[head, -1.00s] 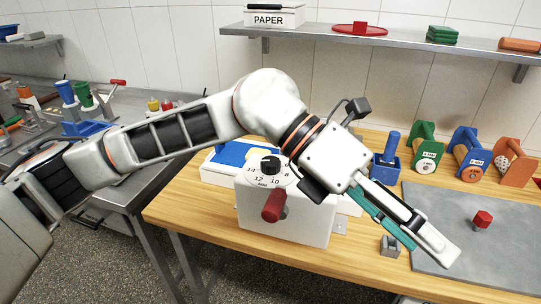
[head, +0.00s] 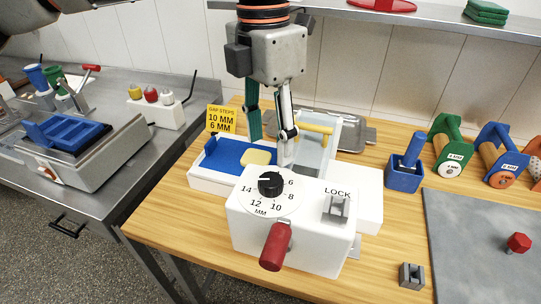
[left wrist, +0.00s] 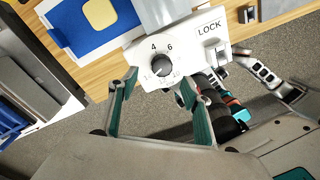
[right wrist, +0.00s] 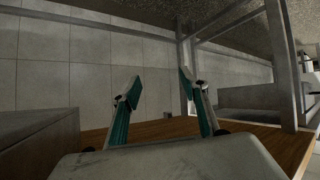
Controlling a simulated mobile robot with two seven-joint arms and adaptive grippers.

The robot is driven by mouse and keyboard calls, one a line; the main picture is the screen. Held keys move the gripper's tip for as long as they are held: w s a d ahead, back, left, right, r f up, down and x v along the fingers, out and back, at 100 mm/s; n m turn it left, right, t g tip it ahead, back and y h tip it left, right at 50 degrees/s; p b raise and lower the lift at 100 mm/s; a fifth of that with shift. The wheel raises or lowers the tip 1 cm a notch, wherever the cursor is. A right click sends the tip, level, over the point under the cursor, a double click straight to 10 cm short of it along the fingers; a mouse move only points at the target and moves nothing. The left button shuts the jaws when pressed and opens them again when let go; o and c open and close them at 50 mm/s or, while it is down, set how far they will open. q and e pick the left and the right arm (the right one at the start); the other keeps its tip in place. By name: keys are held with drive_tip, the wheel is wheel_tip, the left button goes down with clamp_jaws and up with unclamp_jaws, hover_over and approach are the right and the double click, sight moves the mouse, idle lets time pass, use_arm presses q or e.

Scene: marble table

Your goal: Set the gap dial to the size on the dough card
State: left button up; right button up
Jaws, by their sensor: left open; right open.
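The gap dial is a black knob (head: 270,184) on a white numbered ring, on top of a white machine (head: 290,225) with a red handle (head: 275,246) and a LOCK lever (head: 336,208). A pale mark on the knob points leftward; its exact setting is unclear. A yellow card (head: 221,119) reads "GAP STEPS 10 MM 6 MM". My left gripper (head: 270,150) is open, fingers down, above and behind the dial. In the left wrist view the knob (left wrist: 160,66) shows between its fingertips, apparently untouched. My right gripper (right wrist: 158,80) is open and empty, away from the machine.
A blue tray (head: 225,153) with a pale yellow dough piece (head: 256,157) lies behind the dial. A blue holder (head: 405,175) and several rollers (head: 447,150) stand right. A grey slab (head: 480,240) carries a red knob. A wooden strip beside the machine is clear.

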sight(271, 179)
use_arm(q)
drive_tip(key=shift+f, duration=0.5)
drive_tip(key=shift+s+f, duration=0.25)
drive_tip(key=shift+f, duration=0.35)
drive_tip(key=shift+s+f, duration=0.25)
drive_tip(key=shift+f, duration=0.3)
wheel_tip(271, 179, down, 3)
drive_tip(key=shift+d+f, duration=0.1)
drive_tip(key=shift+f, duration=0.45)
use_arm(e)
drive_tip(key=shift+s+f, duration=0.4)
drive_tip(key=shift+s, duration=0.25)
use_arm(q)
drive_tip(key=c, duration=1.1)
